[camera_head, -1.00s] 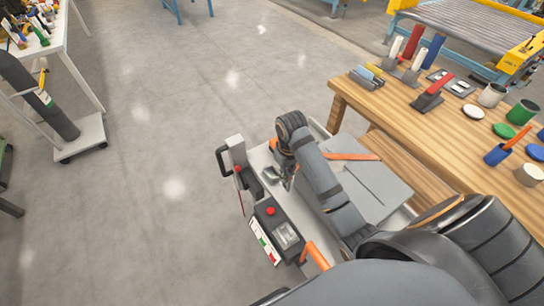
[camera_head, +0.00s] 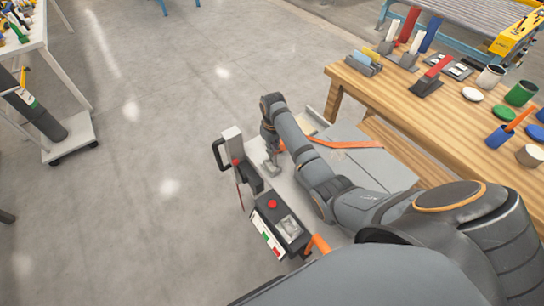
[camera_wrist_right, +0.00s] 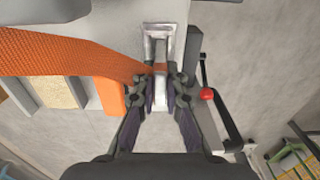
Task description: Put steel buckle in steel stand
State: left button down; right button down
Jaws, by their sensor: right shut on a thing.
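My right gripper (camera_head: 271,166) is low over the near-left end of the compressor pallet. In the right wrist view my right gripper (camera_wrist_right: 160,88) is shut on the steel buckle (camera_wrist_right: 160,81), which is mostly hidden between the fingers. The orange strap (camera_wrist_right: 60,55) runs in from the left to the buckle. The steel stand (camera_wrist_right: 157,28), a bright rectangular metal frame, lies directly beyond the fingertips and in line with them. I cannot tell whether buckle and stand touch. My left gripper is not in view.
The orange strap (camera_head: 345,143) crosses the grey pallet top. A control box with a red button (camera_head: 272,204) and an upright post with a black handle (camera_head: 220,154) stand close to the gripper. A wooden table (camera_head: 400,105) with several objects is at right.

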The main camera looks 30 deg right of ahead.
jog(key=shift+w+f, duration=0.4)
jog(key=shift+f, duration=0.1)
jog(key=shift+w+f, duration=0.15)
jog(key=shift+f, duration=1.5)
jog(key=shift+f+b, duration=0.1)
jog(key=shift+b, duration=0.2)
jog(key=c, duration=1.4)
grip_release()
notch_tip(320, 180, up, 12)
jog(key=shift+r+p, duration=0.15)
jog(key=shift+p, duration=0.35)
